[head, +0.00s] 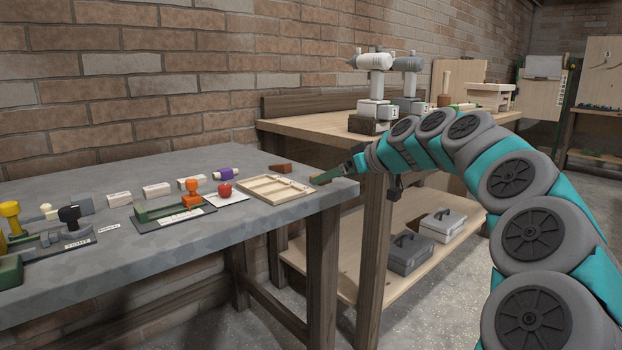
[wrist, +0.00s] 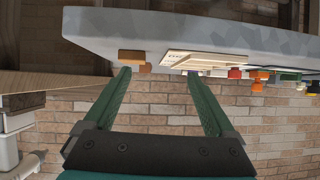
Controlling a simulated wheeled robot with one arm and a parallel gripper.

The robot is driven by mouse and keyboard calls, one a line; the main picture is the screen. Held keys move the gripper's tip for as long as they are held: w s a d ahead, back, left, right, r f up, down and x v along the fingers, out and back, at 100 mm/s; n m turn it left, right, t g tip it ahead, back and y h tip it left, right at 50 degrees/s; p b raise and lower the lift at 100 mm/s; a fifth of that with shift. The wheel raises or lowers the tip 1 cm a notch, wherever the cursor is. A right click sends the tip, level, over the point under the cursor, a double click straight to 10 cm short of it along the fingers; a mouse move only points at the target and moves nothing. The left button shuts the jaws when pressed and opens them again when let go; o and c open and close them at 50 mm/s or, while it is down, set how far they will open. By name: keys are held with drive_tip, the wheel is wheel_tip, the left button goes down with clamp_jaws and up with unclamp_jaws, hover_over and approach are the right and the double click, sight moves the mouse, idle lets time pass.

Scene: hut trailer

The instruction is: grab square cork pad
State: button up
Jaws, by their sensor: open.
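A flat tan-brown piece, which looks like the square cork pad (wrist: 131,57), lies near the table's end in the wrist view, where the picture is upside down. It is close to the tip of the left-hand finger; I cannot tell whether they touch. In the head view my gripper's fingers cover most of that spot. My gripper (wrist: 159,73) is open with two green fingers and nothing between them. In the head view my gripper (head: 330,177) is at the right end of the grey table, low over its edge.
A wooden frame tray (head: 262,191) lies left of my gripper, with a brown block (head: 281,168) behind. A red apple-like object (head: 225,190), an orange-handled stamp (head: 191,195) and a purple roll (head: 228,174) stand further left on the grey table (head: 215,236). A wooden workbench (head: 318,126) is behind.

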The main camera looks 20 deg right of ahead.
drive_tip(key=shift+t+h, duration=0.3)
drive_tip(key=shift+w+d+f+p, duration=0.2)
drive_tip(key=shift+w+f, duration=0.25)
drive_tip(key=shift+w, duration=0.95)
drive_tip(key=shift+w+d+f+p, duration=0.1)
drive_tip(key=shift+w+d+f, duration=0.3)
drive_tip(key=shift+w, duration=0.95)
drive_tip(key=shift+w+d+f+p, duration=0.15)
drive_tip(key=shift+w+f, duration=0.4)
drive_tip(key=shift+w, duration=0.85)
drive_tip(key=c, duration=1.4)
drive_tip(key=shift+a, duration=0.1)
